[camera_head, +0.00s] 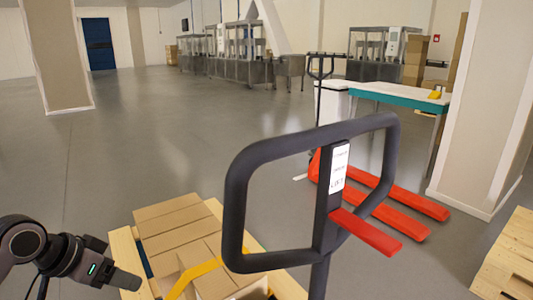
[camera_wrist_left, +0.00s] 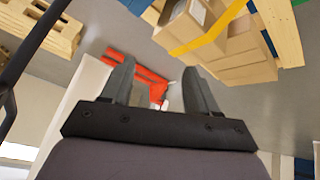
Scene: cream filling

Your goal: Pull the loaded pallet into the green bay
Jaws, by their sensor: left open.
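The loaded pallet (camera_head: 126,262) is at the bottom of the head view, left of centre. It carries brown cardboard boxes (camera_head: 180,220) with a yellow strap; its lower part is cut off. The boxes also show at the top right of the left wrist view (camera_wrist_left: 205,40). A dark loop handle (camera_head: 236,205) with a red lever stands upright in front, its base out of frame. My left gripper (camera_wrist_left: 160,75) is open and empty, with the handle off to its left in the wrist view. In the head view my left arm is at the lower left, apart from the handle. No green bay is seen.
A red pallet jack (camera_head: 400,222) stands behind the handle, near a teal-edged table (camera_head: 400,97). A pillar (camera_head: 480,110) and bare wooden pallets (camera_head: 510,265) are at right. Grey floor is open at left and centre. Steel machines stand far back.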

